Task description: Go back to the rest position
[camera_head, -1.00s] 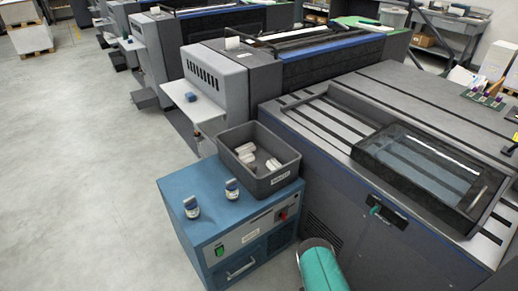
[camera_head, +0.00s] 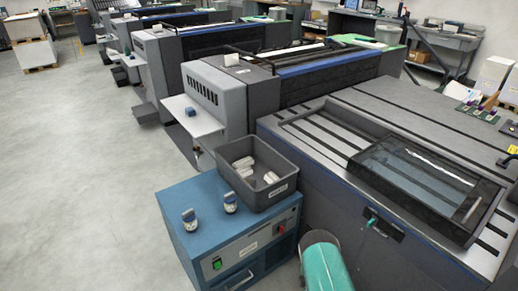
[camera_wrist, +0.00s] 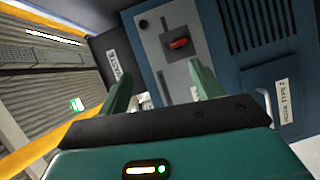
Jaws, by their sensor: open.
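My gripper (camera_wrist: 160,88) shows in the wrist view with its two green fingers apart and nothing between them. Behind the fingers is the front panel of the blue cabinet, with a red switch (camera_wrist: 178,43). In the head view, a teal cylindrical part (camera_head: 326,268) at the bottom edge looks like my own arm; my fingers do not show there. The blue cabinet (camera_head: 190,245) stands just left of it. Two small jars, one (camera_head: 190,219) and another (camera_head: 230,202), stand upright on the cabinet top.
A grey bin (camera_head: 284,190) with several white pieces inside sits at the back of the cabinet top. A large grey machine (camera_head: 290,150) with a dark-framed glass lid (camera_head: 425,175) fills the right side. Open pale floor (camera_head: 80,180) lies to the left.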

